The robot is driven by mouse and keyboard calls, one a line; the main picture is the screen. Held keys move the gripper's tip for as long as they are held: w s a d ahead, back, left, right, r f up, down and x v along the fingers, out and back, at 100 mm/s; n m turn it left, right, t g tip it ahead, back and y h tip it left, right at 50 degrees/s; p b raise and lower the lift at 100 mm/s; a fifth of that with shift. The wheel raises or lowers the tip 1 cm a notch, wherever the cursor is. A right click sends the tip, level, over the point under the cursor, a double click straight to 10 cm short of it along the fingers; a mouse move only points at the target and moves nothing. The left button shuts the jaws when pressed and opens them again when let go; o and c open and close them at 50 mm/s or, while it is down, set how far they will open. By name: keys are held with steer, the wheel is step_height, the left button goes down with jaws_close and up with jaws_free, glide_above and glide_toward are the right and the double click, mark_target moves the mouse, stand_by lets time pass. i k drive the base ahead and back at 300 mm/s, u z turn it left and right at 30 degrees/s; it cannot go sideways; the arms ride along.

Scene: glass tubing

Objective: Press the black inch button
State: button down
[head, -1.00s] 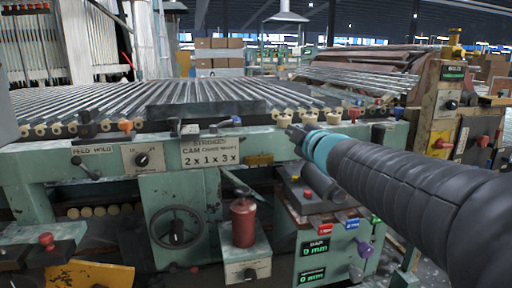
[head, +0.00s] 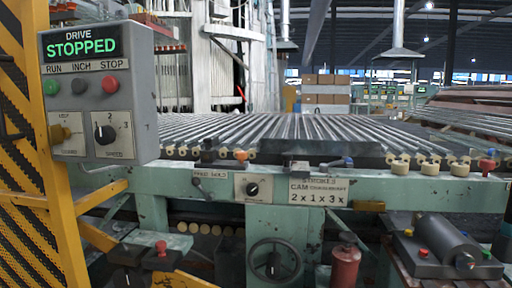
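The black inch button (head: 81,87) is a dark round button in the middle of the row on the grey drive control box (head: 145,120), at the upper left of the head view. It sits under the printed word INCH. A green RUN button (head: 52,88) is to its left and a red STOP button (head: 110,84) to its right. The box display (head: 81,48) reads STOPPED in green. My gripper is not in this view, and nothing covers the button.
A yellow guard frame (head: 50,200) with mesh stands left of the box. The pale green machine (head: 180,200) with a bed of glass tubes (head: 290,130) extends to the right. A red canister (head: 345,265) and a handwheel (head: 274,262) are low in front.

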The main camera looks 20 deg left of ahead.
mark_target(79, 85)
steer(key=u, duration=2.05)
